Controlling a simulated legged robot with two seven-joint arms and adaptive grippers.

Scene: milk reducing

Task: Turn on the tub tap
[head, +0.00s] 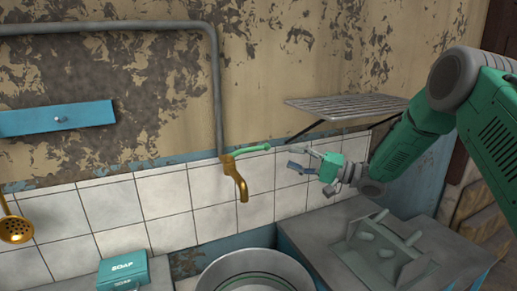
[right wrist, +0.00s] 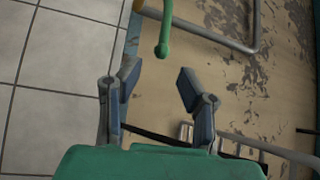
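The tap (head: 236,180) is a brass spout on the tiled wall. Its green lever handle (head: 251,150) points to the right. The tub (head: 254,275) is a round grey basin below the tap, cut off by the bottom edge. My right gripper (head: 298,158) is to the right of the lever's tip, apart from it, with its fingers spread and empty. In the right wrist view the green lever (right wrist: 164,35) is ahead of the open fingers (right wrist: 160,85), at the top of the picture. My left gripper is not in view.
A grey pipe (head: 215,90) runs down the wall to the tap. A wire rack (head: 345,106) juts from the wall above my right gripper. A green soap box (head: 124,270) stands left of the tub. A grey block-like fixture (head: 385,250) stands at the right.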

